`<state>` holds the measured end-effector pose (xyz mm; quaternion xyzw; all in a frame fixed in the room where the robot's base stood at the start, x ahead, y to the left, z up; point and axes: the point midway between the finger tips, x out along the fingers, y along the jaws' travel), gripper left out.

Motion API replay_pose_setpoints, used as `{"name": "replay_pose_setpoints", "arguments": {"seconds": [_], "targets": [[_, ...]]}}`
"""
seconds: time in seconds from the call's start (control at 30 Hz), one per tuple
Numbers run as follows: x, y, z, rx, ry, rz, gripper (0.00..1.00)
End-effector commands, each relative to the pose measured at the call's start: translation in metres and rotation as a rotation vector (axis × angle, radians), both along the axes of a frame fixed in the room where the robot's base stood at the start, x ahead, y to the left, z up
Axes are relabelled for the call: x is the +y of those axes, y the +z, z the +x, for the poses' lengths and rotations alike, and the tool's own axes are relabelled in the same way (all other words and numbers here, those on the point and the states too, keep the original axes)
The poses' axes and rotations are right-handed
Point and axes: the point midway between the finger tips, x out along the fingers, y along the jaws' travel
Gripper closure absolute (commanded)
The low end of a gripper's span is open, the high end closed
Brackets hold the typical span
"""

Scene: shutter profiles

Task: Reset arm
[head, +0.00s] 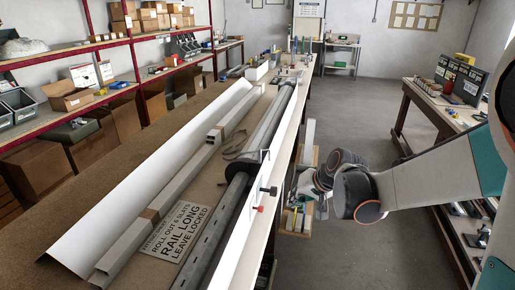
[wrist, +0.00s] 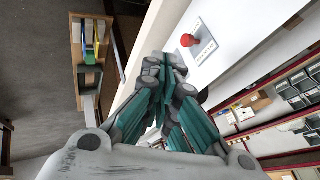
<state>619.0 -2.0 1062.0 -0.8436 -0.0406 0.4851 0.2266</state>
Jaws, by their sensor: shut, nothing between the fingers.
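My gripper (head: 307,190) is to the right of the long workbench's edge, close to the white upright face along that edge. In the wrist view, my gripper (wrist: 165,68) has its fingers together and holds nothing. A red knob (wrist: 187,40) with a small printed label stands on the white face just beyond the fingers. The long workbench (head: 150,150) carries long shutter profiles, a grey roller tube (head: 215,232) and a printed sign (head: 178,232).
A wooden tray (head: 296,222) with small items hangs low beside the bench, near my gripper. Shelves with boxes (head: 66,96) line the left. Another bench (head: 440,110) stands on the right. The grey floor (head: 350,110) between the benches is clear.

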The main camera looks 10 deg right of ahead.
Motion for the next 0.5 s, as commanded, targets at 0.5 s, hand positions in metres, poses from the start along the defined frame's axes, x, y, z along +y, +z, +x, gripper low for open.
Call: {"name": "replay_pose_setpoints", "arguments": {"seconds": [0.5], "targets": [[0.011, 0.063, -0.103, -0.027, 0.05, -0.179, 1.0]]}}
